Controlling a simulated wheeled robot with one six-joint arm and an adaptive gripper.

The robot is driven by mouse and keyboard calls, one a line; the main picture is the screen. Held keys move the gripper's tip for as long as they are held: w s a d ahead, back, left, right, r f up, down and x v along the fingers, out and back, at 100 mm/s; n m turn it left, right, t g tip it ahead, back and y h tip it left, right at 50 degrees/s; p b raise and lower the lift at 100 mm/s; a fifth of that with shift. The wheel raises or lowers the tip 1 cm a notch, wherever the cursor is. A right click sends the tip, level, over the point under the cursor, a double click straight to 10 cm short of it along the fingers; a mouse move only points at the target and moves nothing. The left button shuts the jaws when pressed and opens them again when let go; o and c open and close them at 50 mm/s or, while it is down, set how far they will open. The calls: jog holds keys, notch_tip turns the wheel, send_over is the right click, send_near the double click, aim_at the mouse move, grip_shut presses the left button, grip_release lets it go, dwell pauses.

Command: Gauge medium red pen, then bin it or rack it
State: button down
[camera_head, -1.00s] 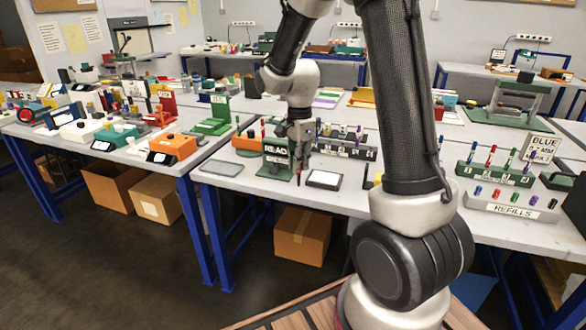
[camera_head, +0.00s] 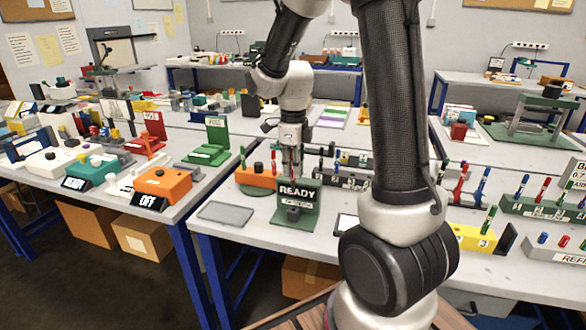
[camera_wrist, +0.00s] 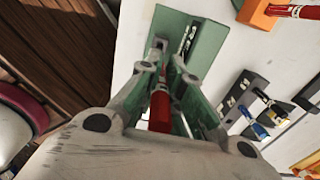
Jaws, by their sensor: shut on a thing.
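My gripper (camera_head: 292,152) is shut on a red pen (camera_head: 294,170). The pen hangs upright, just above or behind the READY display of the green gauge stand (camera_head: 296,214); the display hides its lower end. In the wrist view the red pen (camera_wrist: 160,108) lies between the fingers (camera_wrist: 163,75), over the green plate of the stand (camera_wrist: 205,42). I cannot tell whether the pen touches the stand. No bin is clearly identifiable.
An orange block (camera_head: 256,177) stands left of the gauge, with a grey tray (camera_head: 226,211) in front. A dark pen rack (camera_head: 345,182) stands behind right. A yellow block (camera_head: 474,237) and a green rack (camera_head: 545,209) are further right. My arm hides part of the table.

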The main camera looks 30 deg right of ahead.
aim_at(293, 180)
jog(key=shift+f, duration=0.1)
jog(key=shift+f, duration=2.4)
jog(key=shift+f, duration=2.15)
jog(key=shift+r, duration=3.2)
